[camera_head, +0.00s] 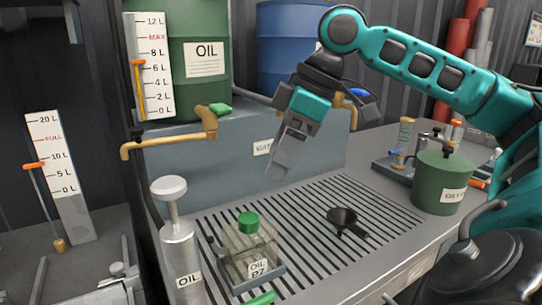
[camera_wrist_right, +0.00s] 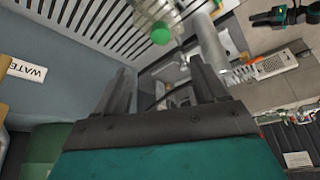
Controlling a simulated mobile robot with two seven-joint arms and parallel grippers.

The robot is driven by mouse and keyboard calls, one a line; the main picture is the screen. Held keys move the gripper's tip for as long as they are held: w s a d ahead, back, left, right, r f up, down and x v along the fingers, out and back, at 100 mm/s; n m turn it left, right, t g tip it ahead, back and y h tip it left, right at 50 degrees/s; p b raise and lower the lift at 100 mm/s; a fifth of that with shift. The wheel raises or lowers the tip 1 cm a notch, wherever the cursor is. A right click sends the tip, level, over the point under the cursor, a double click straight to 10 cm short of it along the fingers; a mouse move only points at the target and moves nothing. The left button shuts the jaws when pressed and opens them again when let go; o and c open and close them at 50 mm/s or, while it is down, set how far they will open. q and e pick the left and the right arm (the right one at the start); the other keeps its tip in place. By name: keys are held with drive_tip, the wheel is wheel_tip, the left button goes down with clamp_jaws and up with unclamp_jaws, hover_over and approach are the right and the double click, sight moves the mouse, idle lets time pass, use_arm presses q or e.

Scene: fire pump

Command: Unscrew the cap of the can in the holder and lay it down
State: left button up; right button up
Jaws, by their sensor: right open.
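The clear, square-bodied can (camera_head: 245,245) stands upright in a dark holder (camera_head: 240,285) on the slatted bench, with a label on its front. Its green cap (camera_head: 248,220) sits on top of the can's neck. In the right wrist view the green cap (camera_wrist_right: 161,34) and part of the clear can (camera_wrist_right: 150,10) show at the top, beyond the fingers. My right gripper (camera_head: 280,165) is open and empty, tilted downward, above and behind the can, touching neither can nor cap. Its two fingers (camera_wrist_right: 163,85) are spread apart in the wrist view. My left gripper is out of view.
A grey pump marked OIL (camera_head: 180,250) stands left of the can. A black funnel (camera_head: 345,220) lies on the slats to the right. A green pot (camera_head: 440,180) stands farther right. A brass tap (camera_head: 205,125) juts out behind. Bare slats lie between can and funnel.

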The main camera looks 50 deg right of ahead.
sight(249, 217)
drive_tip(key=b+x, duration=0.1)
drive_tip(key=x, duration=1)
drive_tip(key=shift+f, duration=0.2)
drive_tip(key=shift+w+a+f, duration=0.15)
drive_tip(key=shift+w+f, duration=0.05)
drive_tip(key=shift+f, duration=0.3)
drive_tip(key=shift+c, duration=0.2)
drive_tip(key=c, duration=1.1)
drive_tip(key=o, duration=0.4)
drive_tip(key=c, duration=0.3)
drive_tip(key=shift+r+n+g+y+p, duration=0.15)
drive_tip(key=shift+n+g+y+p, duration=0.25)
drive_tip(key=shift+n+p, duration=0.95)
drive_tip(key=shift+c, duration=0.2)
drive_tip(key=shift+n+g+p, duration=0.4)
drive_tip(key=shift+n+p, duration=0.55)
drive_tip(key=shift+p, duration=0.3)
